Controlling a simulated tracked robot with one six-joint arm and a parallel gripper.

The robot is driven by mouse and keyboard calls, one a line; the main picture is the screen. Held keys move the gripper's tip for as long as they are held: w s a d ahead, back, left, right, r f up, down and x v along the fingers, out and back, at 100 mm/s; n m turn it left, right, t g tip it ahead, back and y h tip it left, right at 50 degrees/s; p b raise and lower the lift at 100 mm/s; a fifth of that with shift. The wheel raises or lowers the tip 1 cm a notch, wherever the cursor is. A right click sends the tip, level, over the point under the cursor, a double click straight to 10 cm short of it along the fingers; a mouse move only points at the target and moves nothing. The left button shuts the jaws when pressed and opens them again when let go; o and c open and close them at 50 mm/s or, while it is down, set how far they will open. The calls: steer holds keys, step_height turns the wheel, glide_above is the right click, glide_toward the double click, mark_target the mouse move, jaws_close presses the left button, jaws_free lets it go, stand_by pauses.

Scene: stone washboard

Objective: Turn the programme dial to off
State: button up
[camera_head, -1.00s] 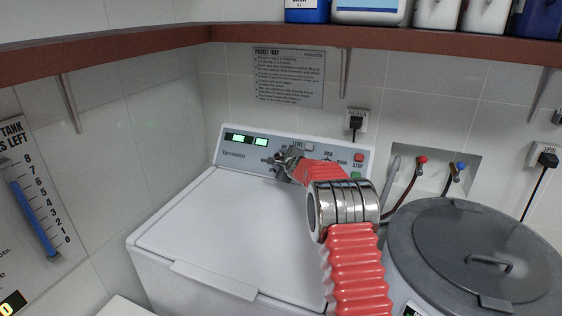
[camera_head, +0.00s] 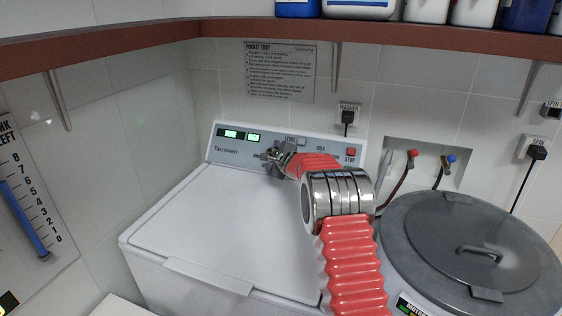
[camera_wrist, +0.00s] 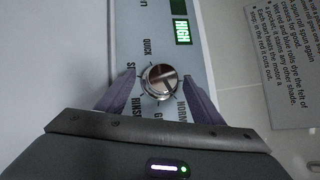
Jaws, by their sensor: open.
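The programme dial (camera_wrist: 160,82) is a round silver knob on the washer's pale control panel (camera_wrist: 176,45). In the wrist view it lies between the two fingers of my gripper (camera_wrist: 161,74). The fingers are open, one on each side of the knob; I cannot tell whether they touch it. Labels around the dial include QUICK, RINSE and NORMAL, some partly covered by the fingers. A dark line crosses the knob's face, but its pointing end is unclear. In the head view my gripper (camera_head: 270,155) is at the panel and hides the dial.
The white washer lid (camera_head: 215,220) is closed below my arm. A grey round spinner lid (camera_head: 430,235) stands at right, with red and blue taps behind it. A brown shelf (camera_head: 400,38) with bottles runs above. Red stop button (camera_head: 350,152) sits right of my arm.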

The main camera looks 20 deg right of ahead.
steer(key=v, duration=1.2)
steer(key=shift+s, duration=0.2)
steer(key=shift+a, duration=0.1)
steer(key=a+f+m, duration=0.1)
steer(key=a+m+t, duration=0.1)
steer(key=a, duration=0.1)
steer(key=a+f+m+t, duration=0.1)
steer(key=m, duration=0.1)
steer(key=shift+w+a+f, duration=0.25)
steer(key=shift+f, duration=0.1)
steer(key=m, duration=0.1)
steer(key=f+m+t+h, duration=0.1)
steer(key=shift+s+f+m+h, duration=0.1)
steer(key=shift+s+m+h, duration=0.2)
steer(key=shift+m, duration=0.1)
steer(key=shift+s+d+f+m+t+h, duration=0.15)
steer(key=shift+s+d+f+m+h, duration=0.2)
steer(key=shift+m+h, duration=0.25)
steer(key=shift+s+d+f+m+t+h, duration=0.2)
steer(key=shift+s+d+m+h, duration=0.15)
steer(key=shift+m+h, duration=0.25)
steer(key=shift+w, duration=0.1)
